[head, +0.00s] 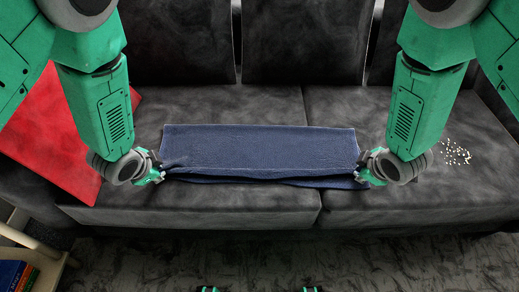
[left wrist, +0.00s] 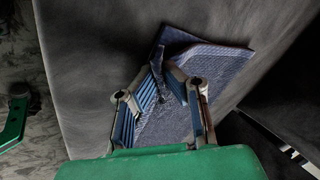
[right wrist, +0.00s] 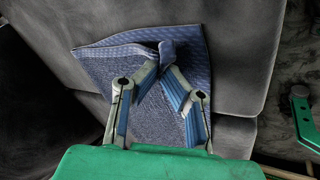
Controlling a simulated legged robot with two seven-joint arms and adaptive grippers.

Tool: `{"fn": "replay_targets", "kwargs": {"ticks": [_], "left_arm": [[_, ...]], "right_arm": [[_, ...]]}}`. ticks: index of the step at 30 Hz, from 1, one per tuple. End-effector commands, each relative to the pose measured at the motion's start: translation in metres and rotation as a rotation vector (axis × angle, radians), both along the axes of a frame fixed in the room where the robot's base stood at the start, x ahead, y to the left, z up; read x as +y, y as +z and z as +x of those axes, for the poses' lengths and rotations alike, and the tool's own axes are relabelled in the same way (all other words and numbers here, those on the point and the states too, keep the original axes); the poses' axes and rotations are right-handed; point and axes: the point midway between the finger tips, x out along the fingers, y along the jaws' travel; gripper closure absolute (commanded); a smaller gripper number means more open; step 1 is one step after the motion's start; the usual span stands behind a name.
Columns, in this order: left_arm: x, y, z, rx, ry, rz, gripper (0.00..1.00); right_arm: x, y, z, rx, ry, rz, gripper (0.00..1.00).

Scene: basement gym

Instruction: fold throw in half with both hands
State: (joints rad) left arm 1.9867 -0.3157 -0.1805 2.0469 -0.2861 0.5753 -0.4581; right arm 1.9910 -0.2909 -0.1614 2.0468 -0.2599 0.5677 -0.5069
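The blue throw (head: 260,148) lies on the dark grey sofa as a wide, short strip, with a fold along its front edge and a lower layer showing beneath it. My left gripper (head: 160,172) is at its front left corner. In the left wrist view the fingers (left wrist: 170,72) close together on a pinched bit of the throw (left wrist: 215,60). My right gripper (head: 364,176) is at its front right corner. In the right wrist view the fingers (right wrist: 163,65) are closed on a bunched bit of the throw (right wrist: 110,60).
The sofa (head: 250,207) has bare seat around the throw. A red cushion (head: 60,135) leans at the left. A shelf with books (head: 15,275) stands at the lower left.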

Motion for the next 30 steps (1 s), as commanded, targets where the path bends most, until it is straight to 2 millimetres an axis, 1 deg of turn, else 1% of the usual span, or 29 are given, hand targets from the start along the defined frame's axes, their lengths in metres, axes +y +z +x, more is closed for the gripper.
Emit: {"fn": "replay_targets", "kwargs": {"ticks": [9, 11, 12, 13, 25, 28, 30], "left_arm": [[0.001, -0.001, 0.000, -0.005, 0.001, 0.002, 1.00], [0.001, -0.001, 0.000, -0.005, 0.002, 0.001, 0.78], [0.001, -0.001, 0.000, -0.005, 0.002, 0.001, 0.64], [0.001, -0.002, -0.001, -0.004, 0.001, 0.001, 0.62], [0.000, -0.001, -0.001, -0.004, 0.000, 0.000, 0.62], [0.000, 0.008, -0.004, -0.004, 0.001, 0.001, 0.62], [0.000, 0.018, -0.008, -0.006, 0.002, 0.001, 0.62]], "right_arm": [[-0.001, -0.001, 0.000, -0.005, -0.002, -0.001, 1.00], [-0.001, -0.001, 0.000, -0.005, -0.002, -0.001, 0.78], [-0.001, -0.001, 0.000, -0.005, -0.002, -0.001, 0.64], [-0.001, -0.001, 0.000, -0.005, -0.002, -0.001, 0.62], [0.000, -0.001, -0.001, -0.004, -0.001, 0.000, 0.62], [0.000, 0.008, -0.004, -0.005, -0.001, 0.000, 0.62], [-0.001, 0.019, -0.008, -0.006, -0.002, 0.000, 0.62]]}}
